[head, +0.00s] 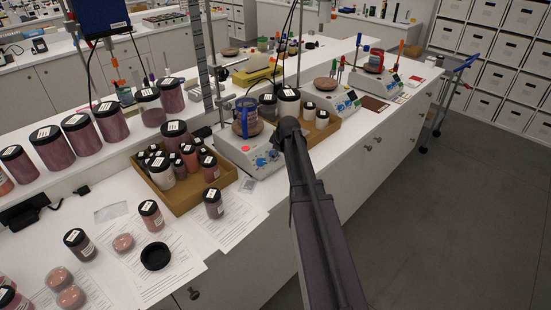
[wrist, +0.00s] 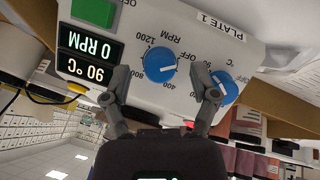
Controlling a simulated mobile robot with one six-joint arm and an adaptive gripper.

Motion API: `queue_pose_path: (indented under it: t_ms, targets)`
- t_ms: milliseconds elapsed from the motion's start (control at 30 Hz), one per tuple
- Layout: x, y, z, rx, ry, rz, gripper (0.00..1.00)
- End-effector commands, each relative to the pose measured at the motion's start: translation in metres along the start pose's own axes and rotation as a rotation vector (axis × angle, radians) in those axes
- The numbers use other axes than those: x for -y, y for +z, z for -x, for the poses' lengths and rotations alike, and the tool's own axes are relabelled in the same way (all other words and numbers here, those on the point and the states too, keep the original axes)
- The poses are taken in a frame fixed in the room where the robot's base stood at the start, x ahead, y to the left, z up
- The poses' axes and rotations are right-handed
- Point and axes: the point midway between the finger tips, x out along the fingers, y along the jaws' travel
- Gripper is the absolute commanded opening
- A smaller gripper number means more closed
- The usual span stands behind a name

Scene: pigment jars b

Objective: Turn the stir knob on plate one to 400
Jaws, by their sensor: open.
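The stir knob (wrist: 159,64) is blue and shows upside down in the wrist view, on the grey-white panel marked PLATE 1 (wrist: 120,97). Its white mark points to the right, near the OFF label; 400 is printed below it. The upper display (wrist: 91,44) reads 0 RPM. My gripper (wrist: 161,84) is open, its fingers spread apart on the two sides of the stir knob; I cannot tell how close it is in depth. In the head view my arm hides the gripper, beside the nearest hotplate (head: 237,155), which appears to be plate one.
A second blue knob (wrist: 223,88) sits close to my right finger in the wrist view. The lower display (wrist: 86,68) reads 90 °C. A cardboard tray of jars (head: 186,204) stands left of the nearest hotplate; another tray (head: 322,134) stands to its right.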

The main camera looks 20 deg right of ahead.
Motion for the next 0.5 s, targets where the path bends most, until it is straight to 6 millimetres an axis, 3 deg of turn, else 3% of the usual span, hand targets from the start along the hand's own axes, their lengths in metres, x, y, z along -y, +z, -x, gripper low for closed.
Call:
queue_pose_path:
  t_ms: [200,500]
  targets:
    - [0.0003,0.0001,-0.0128,0.0,0.0,0.001,0.76]
    - [0.0002,-0.0005,-0.0142,0.0,0.0,0.001,0.76]
